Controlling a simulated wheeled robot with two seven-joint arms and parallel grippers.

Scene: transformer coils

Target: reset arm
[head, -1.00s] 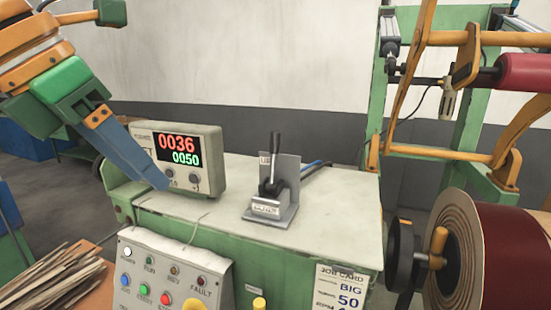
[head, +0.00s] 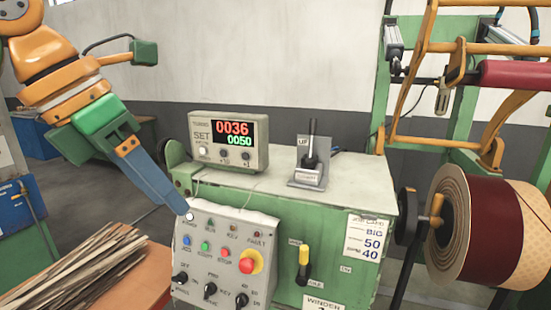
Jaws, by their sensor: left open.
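My left arm comes in from the upper left, orange and green. Its gripper (head: 186,212) shows long blue-grey fingers that point down and to the right, with the tips over the top left corner of the control panel (head: 262,222). The fingers overlap in this view, so the gap between them is hidden. I see nothing held in it. Whether the tips touch the panel, I cannot tell. My right gripper is not in view.
A counter box (head: 201,178) reading 0036 and 0050 and a black lever (head: 313,140) stand on the green cabinet (head: 340,272). Wood strips (head: 75,268) lie at lower left. A large coil (head: 480,230) is at right. Dark floor shows between the arm and the back wall.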

